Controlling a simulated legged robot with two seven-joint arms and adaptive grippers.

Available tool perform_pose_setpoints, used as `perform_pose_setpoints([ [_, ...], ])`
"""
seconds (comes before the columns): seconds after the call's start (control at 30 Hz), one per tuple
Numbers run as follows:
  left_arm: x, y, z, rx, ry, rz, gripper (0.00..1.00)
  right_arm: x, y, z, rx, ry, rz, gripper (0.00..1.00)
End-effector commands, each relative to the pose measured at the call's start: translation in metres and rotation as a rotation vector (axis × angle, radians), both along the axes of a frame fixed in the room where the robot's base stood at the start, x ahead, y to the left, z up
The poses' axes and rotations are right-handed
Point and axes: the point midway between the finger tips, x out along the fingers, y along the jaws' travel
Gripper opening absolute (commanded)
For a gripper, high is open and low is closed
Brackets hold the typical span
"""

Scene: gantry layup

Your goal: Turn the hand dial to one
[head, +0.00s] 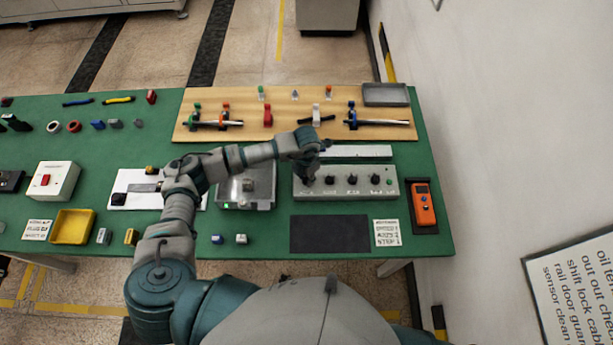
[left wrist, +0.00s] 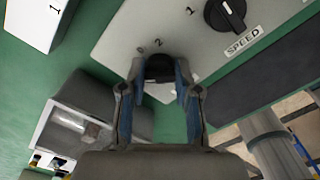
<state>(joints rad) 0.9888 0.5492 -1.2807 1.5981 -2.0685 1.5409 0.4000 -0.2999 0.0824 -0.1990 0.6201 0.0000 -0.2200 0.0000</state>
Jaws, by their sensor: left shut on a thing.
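The grey control box (head: 345,194) lies on the green table and carries a row of black dials. My left gripper (head: 309,176) reaches down to the leftmost dial. In the left wrist view the left gripper (left wrist: 160,72) is shut with its two fingers on either side of this black hand dial (left wrist: 160,66). My right gripper is not in view.
A grey box with a clear cover (head: 232,200) stands just left of the control box. An orange handheld device (head: 425,207) lies to the right. A dark mat (head: 329,234) lies in front. A wooden board (head: 290,128) with clamps and small parts lies behind.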

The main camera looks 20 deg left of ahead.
Motion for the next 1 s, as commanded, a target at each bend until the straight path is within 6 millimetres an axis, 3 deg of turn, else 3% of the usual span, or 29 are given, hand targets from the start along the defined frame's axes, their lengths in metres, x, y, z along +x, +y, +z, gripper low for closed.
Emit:
perform_pose_setpoints([
  [0.73, 0.0024, 0.0013, 0.0015, 0.0, -0.005, 0.095, 0.0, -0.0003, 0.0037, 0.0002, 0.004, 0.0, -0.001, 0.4],
  [0.77, 0.0024, 0.0012, 0.0015, 0.0, -0.005, 0.095, 0.39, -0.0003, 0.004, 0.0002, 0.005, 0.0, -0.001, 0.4],
  [0.83, 0.0021, 0.0012, 0.0012, 0.001, -0.004, 0.095, 0.57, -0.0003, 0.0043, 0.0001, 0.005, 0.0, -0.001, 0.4],
  [1.0, 0.0011, 0.0008, 0.0005, 0.001, -0.002, 0.093, 0.57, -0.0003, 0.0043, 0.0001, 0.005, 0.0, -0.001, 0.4],
])
